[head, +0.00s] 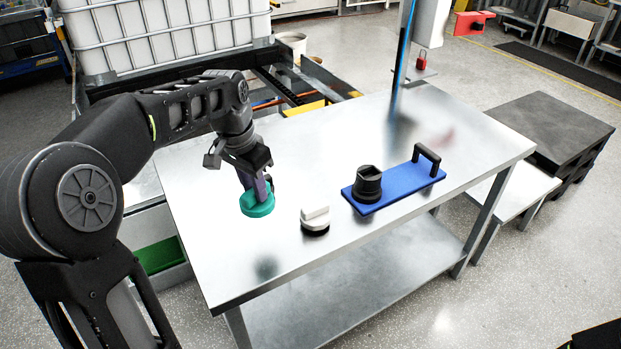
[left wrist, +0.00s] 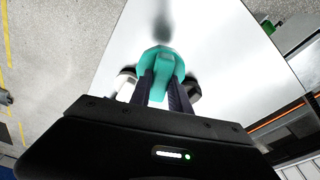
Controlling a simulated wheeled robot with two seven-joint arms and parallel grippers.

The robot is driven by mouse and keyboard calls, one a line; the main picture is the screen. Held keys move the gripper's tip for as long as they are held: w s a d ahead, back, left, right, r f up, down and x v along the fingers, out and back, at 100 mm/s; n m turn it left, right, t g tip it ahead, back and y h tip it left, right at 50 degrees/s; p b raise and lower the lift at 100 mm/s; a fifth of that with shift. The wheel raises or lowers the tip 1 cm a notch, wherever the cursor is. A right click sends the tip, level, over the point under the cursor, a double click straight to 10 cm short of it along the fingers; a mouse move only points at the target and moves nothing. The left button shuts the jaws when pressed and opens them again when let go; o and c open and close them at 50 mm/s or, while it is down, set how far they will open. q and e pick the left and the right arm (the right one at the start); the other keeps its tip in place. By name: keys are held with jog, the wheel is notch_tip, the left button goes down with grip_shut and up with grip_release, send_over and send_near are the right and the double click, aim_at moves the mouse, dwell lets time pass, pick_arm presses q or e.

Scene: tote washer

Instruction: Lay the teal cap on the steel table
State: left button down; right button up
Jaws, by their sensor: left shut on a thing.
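The teal cap (head: 257,205) is round and is held in my left gripper (head: 256,186), which points down and is shut on it. The cap looks raised over the steel table (head: 300,152), as a blurred greenish reflection lies well apart from it on the tabletop. In the left wrist view the teal cap (left wrist: 160,58) sits between the fingertips of my left gripper (left wrist: 160,88), which hide part of it. The bright tabletop (left wrist: 225,50) lies beyond it. My right gripper is not seen.
A white cap with a black base (head: 315,219) stands right of the teal cap. Further right lies a blue board (head: 400,184) with a black fitting (head: 367,184) and a black handle (head: 428,158). A caged white tank (head: 165,30) stands behind. The table's front left is clear.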

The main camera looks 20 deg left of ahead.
aim_at(258, 208)
pick_arm(q)
jog(key=shift+f, duration=3.1)
jog(key=shift+f+p, duration=0.45)
jog(key=shift+f, duration=1.45)
jog(key=shift+f, duration=0.1)
jog(key=c, duration=1.2)
grip_release()
jog(key=r, duration=0.4)
jog(key=s+r, duration=0.1)
jog(key=r, duration=0.3)
jog(key=s+r, duration=0.1)
jog(key=r, duration=0.3)
jog(key=shift+a+b, duration=0.15)
jog(key=shift+b, duration=0.2)
